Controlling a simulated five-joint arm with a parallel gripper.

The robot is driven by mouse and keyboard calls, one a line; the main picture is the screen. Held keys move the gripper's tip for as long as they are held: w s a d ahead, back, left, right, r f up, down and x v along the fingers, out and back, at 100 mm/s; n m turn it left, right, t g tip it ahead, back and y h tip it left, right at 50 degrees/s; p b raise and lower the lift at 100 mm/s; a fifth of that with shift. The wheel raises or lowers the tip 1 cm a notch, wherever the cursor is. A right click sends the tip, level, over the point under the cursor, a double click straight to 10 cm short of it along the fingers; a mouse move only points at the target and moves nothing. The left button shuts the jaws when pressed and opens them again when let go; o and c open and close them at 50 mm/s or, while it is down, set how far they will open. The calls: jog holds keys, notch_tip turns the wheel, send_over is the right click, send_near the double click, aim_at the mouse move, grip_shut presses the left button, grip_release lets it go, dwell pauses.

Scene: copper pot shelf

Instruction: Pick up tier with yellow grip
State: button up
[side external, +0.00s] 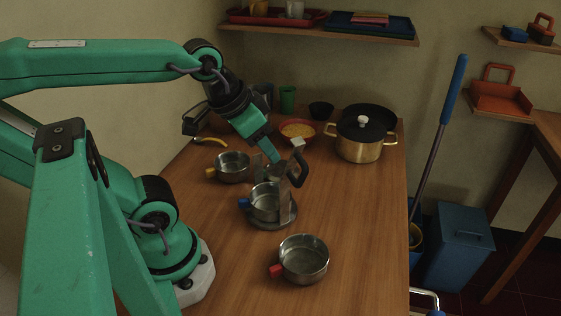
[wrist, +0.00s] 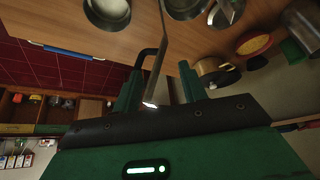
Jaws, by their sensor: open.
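The tier with the yellow grip is a round steel pan (side external: 232,167) on the left of the table in the side view, its yellow grip pointing left. A steel tier with a blue grip (side external: 265,201) sits in a metal carrier (side external: 285,207) with a black handle (side external: 298,170). A steel tier with a red grip (side external: 303,260) stands nearer the front. My gripper (side external: 277,157) is open above the carrier, right of the yellow-grip tier. In the wrist view my gripper (wrist: 160,68) has the carrier's upright strip showing between its fingers; contact cannot be told.
A brass pot with a black lid (side external: 360,136), an orange bowl (side external: 297,130), a dark bowl (side external: 321,110) and a green cup (side external: 287,98) stand at the back. A curved yellow-handled item (side external: 210,141) lies at the left edge. The table's right front is clear.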

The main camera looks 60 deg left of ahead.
jog(key=w+a+f+g+y, duration=0.1)
jog(key=w+a+f+g, duration=0.15)
jog(key=a, duration=0.55)
jog(key=g+h, duration=0.1)
jog(key=g, duration=0.2)
send_over(213, 168)
notch_tip(213, 168, down, 12)
jog(key=shift+s+a+r, duration=0.1)
jog(key=shift+r, duration=0.05)
jog(key=shift+f, duration=1.3)
jog(key=shift+f, duration=0.1)
jog(key=shift+f, duration=2.5)
jog(key=shift+c, duration=0.4)
grip_shut()
